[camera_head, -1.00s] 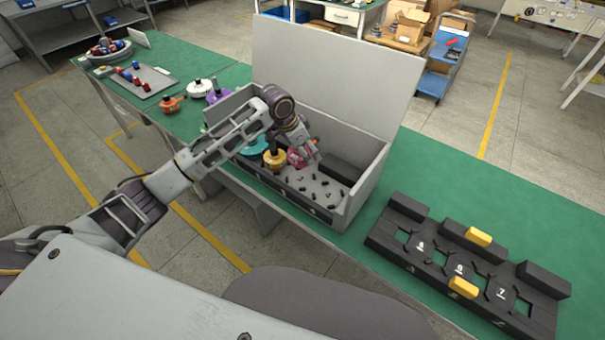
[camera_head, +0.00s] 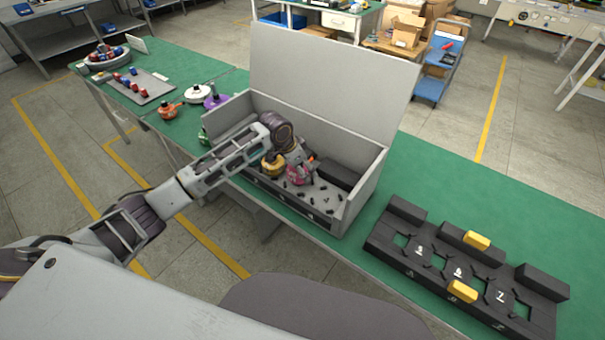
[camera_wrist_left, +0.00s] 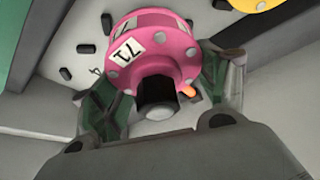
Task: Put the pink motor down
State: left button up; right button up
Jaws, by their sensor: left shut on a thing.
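The pink motor (camera_head: 299,174) is inside the grey open-lidded box (camera_head: 371,187), at the gripper of my left arm. In the left wrist view the pink motor (camera_wrist_left: 153,50) fills the space between the fingers, with a white label and a dark shaft toward me. My left gripper (camera_wrist_left: 160,98) is shut on it; its fingertips show poorly in the head view. Below the motor are the box's pale floor and dark pegs. I cannot tell whether the motor touches the floor. My right gripper is not in view.
A yellow motor (camera_head: 272,163) sits left of the pink one in the box. Orange (camera_head: 169,110), white (camera_head: 199,93) and purple (camera_head: 215,102) motors stand on the green table (camera_head: 480,185). A black fixture (camera_head: 409,252) with yellow blocks lies to the right. The raised lid (camera_head: 330,80) stands behind.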

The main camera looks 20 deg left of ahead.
pick_arm(q)
jog(key=shift+f, duration=1.6)
jog(key=shift+f, duration=0.1)
jog(key=o, duration=1.6)
jog(key=shift+f, duration=0.1)
jog(key=shift+v, duration=6.15)
